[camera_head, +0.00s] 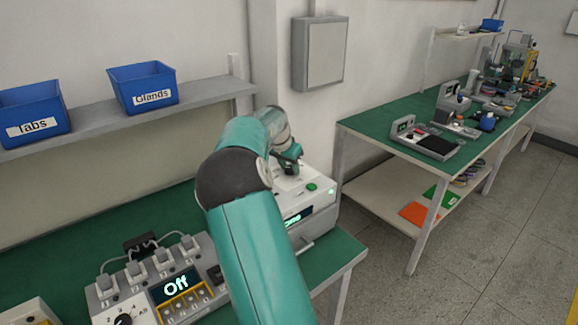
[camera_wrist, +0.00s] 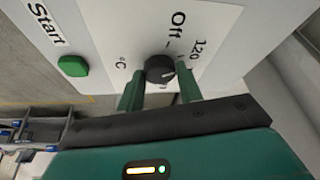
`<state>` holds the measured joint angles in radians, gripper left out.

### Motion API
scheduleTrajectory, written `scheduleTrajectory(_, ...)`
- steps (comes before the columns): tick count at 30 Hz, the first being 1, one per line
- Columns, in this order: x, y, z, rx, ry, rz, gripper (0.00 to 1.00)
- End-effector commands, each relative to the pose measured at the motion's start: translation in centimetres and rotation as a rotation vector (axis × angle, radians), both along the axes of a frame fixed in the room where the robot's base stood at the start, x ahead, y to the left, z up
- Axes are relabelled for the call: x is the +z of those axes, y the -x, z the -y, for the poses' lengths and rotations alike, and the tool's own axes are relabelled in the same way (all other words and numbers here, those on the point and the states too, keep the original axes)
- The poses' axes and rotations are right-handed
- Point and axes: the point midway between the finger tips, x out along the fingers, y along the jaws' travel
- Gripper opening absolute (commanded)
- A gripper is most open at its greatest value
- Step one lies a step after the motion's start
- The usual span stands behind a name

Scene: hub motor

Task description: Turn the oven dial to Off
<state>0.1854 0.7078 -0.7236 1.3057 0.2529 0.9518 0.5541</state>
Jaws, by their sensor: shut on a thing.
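The oven is a white box (camera_head: 318,208) on the green bench in the head view, partly hidden by my arm. Its dial (camera_wrist: 160,69) is a small black knob in the wrist view, with "Off", "120" and "°C" printed around it. A pale mark on the dial points to the picture's right, not straight at "Off". My gripper (camera_wrist: 160,88) has its two green fingers on either side of the dial, shut on it. In the head view my gripper (camera_head: 288,158) is over the oven's top, and the dial is hidden there.
A green button (camera_wrist: 72,66) marked "Start" is on the oven panel beside the dial. A grey unit (camera_head: 195,270) with a display reading "Off" stands left of my arm. Blue bins (camera_head: 143,88) sit on the shelf behind. Another bench (camera_head: 385,120) stands to the right.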

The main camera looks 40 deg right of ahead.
Motion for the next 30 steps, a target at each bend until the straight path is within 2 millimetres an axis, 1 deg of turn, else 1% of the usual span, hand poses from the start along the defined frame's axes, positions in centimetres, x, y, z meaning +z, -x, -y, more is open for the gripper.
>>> scheduleTrajectory(5, 0.07, 0.10, 0.08, 0.030, 0.001, 0.002, 0.13)
scheduleTrajectory(11, 0.11, 0.20, 0.13, 0.123, -0.001, 0.004, 0.13)
scheduleTrajectory(30, 0.09, 0.63, 0.48, 0.660, 0.000, 0.003, 0.13)
